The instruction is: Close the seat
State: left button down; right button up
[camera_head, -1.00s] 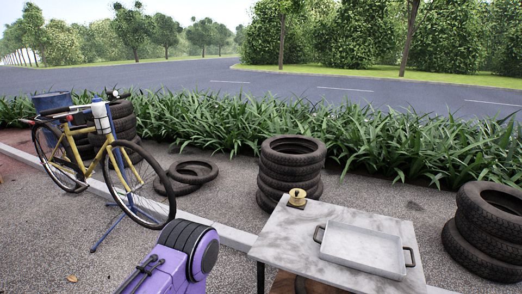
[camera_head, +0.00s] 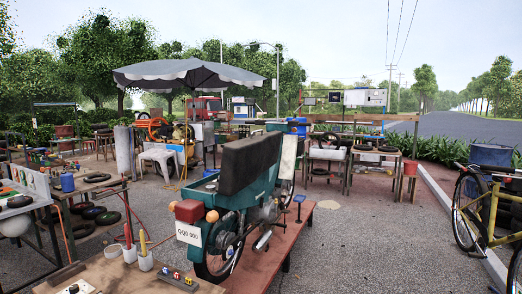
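The seat (camera_head: 250,163) is a dark brown cushion on a teal motorbike (camera_head: 228,200) at the middle of the head view. It stands tilted up, raised off the motorbike's body, with its broad face towards the left and me. The motorbike stands on a low red-brown platform (camera_head: 288,240), its rear wheel and white number plate (camera_head: 188,234) facing me. The seat's hinge and what lies beneath the seat are not clear from here. Neither of my grippers is in view.
A wooden table (camera_head: 130,275) with cups and small items stands close at bottom left. Workbenches (camera_head: 65,195) line the left. A grey umbrella (camera_head: 190,73) stands behind the motorbike. A yellow bicycle (camera_head: 485,212) is at right. Open gravel lies right of the platform.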

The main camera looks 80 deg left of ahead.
aim_at(243, 161)
jog(key=u, duration=1.9)
jog(key=i, duration=2.7)
jog(key=u, duration=1.9)
